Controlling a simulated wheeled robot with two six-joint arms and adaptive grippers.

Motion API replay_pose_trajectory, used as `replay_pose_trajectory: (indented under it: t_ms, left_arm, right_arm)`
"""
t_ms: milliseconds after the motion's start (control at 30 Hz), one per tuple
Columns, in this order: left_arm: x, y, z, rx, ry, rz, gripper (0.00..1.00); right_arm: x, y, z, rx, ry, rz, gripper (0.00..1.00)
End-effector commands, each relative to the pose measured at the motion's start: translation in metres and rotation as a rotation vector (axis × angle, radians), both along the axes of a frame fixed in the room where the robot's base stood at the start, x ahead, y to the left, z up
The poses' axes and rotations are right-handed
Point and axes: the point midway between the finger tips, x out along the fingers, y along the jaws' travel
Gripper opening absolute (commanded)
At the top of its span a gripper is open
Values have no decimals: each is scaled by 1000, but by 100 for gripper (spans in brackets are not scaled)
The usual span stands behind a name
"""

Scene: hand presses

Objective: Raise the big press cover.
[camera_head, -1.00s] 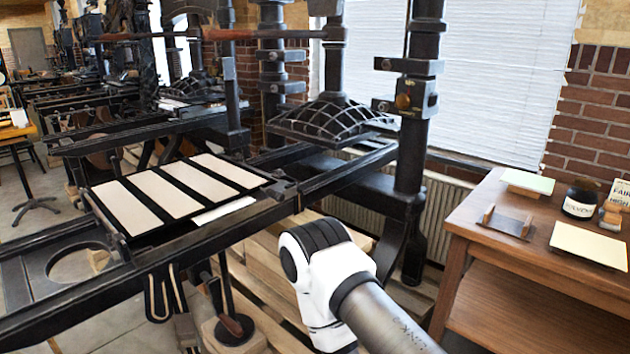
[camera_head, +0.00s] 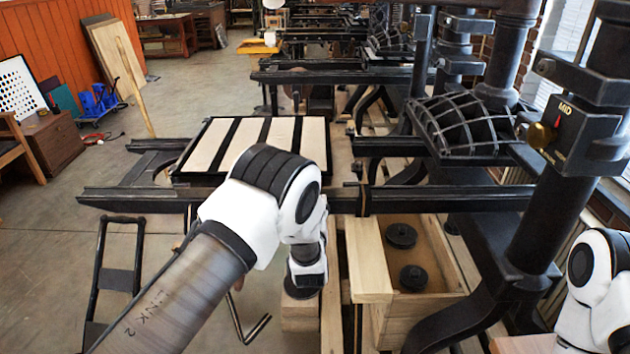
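The big press cover (camera_head: 222,142) is a flat black frame with several cream panels. It lies flat over the bed of the big black press, left of the platen (camera_head: 465,125). My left arm reaches in from the lower left, and its white joint covers the cover's near edge.
A press post with a brass knob (camera_head: 540,135) stands at the right. A wooden box (camera_head: 425,300) with black round weights (camera_head: 400,235) sits under the rails. A black folding frame (camera_head: 118,270) stands at the lower left. Open floor lies left of the press.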

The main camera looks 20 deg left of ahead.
Motion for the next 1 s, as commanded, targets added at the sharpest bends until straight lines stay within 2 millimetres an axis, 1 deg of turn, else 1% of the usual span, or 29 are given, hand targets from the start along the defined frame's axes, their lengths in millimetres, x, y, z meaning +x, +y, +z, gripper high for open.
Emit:
replay_pose_trajectory:
  t_ms: [167, 300, 400, 500, 700, 733, 767, 800, 867, 900, 1000]
  left_arm:
    - [26, 9, 1, -3, -4, 3, 52]
    - [53, 16, 0, -1, 0, 2, 52]
    - [65, 20, -1, -1, 1, 1, 52]
    - [71, 21, -1, 0, 2, 0, 52]
    - [71, 21, -2, 1, 3, 0, 52]
    - [71, 21, -2, 1, 3, 0, 48]
    - [71, 21, -2, 1, 3, 0, 38]
    - [71, 21, -2, 1, 3, 0, 23]
    - [71, 21, -2, 1, 3, 0, 2]
    - [71, 21, -2, 1, 3, 0, 0]
    - [71, 21, -2, 1, 3, 0, 0]
  right_arm:
    - [0, 0, 7, 0, 1, 1, 94]
    - [0, 0, 12, 0, 0, 1, 94]
    - [0, 0, 13, 0, 0, 0, 94]
    - [0, 0, 14, 0, 0, 0, 94]
    - [0, 0, 13, 0, 0, 0, 94]
    - [0, 0, 13, 0, 0, 0, 94]
    - [0, 0, 13, 0, 0, 0, 94]
    - [0, 0, 13, 0, 0, 0, 94]
    - [0, 0, 13, 0, 0, 0, 94]
    - [0, 0, 13, 0, 0, 0, 94]
    - [0, 0, 13, 0, 0, 0, 94]
